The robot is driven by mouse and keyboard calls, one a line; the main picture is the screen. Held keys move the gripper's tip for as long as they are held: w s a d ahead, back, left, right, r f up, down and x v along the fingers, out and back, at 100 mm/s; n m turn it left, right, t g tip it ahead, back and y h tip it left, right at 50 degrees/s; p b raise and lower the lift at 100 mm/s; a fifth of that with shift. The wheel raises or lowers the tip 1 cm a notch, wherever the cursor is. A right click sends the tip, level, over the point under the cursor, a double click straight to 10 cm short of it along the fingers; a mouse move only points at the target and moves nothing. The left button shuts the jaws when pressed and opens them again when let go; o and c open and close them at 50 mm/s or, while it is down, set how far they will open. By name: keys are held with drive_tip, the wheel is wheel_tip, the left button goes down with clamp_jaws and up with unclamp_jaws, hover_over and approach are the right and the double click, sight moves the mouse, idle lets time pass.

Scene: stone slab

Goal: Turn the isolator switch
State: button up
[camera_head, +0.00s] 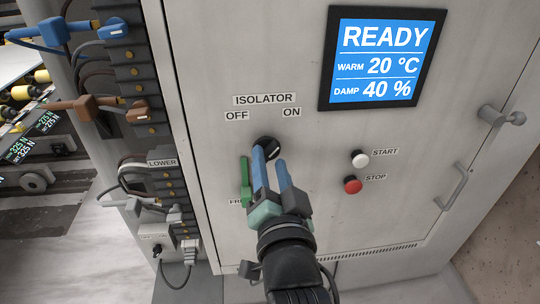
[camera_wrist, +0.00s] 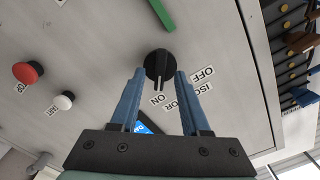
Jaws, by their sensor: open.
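The isolator switch (camera_head: 268,143) is a round black knob on the grey cabinet door, below the ISOLATOR, OFF and ON labels. It is partly hidden by my gripper in the head view. In the wrist view, the knob (camera_wrist: 159,63) shows between and just beyond my blue fingertips, its raised bar pointing down the picture near the ON label (camera_wrist: 157,100). The OFF label (camera_wrist: 203,75) is to its right there. My gripper (camera_head: 270,158) is open, with its fingers either side of the knob's line; I cannot tell whether they touch it.
A green bar (camera_head: 245,182) is close left of my gripper. A white START button (camera_head: 360,159) and red STOP button (camera_head: 353,185) are to the right. A blue READY display (camera_head: 382,60) is above, and a door handle (camera_head: 456,187) farther right. Cables and connectors line the left side.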

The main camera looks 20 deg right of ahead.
drive_tip(key=shift+w+d, duration=0.15)
drive_tip(key=shift+w, duration=0.35)
clamp_jaws()
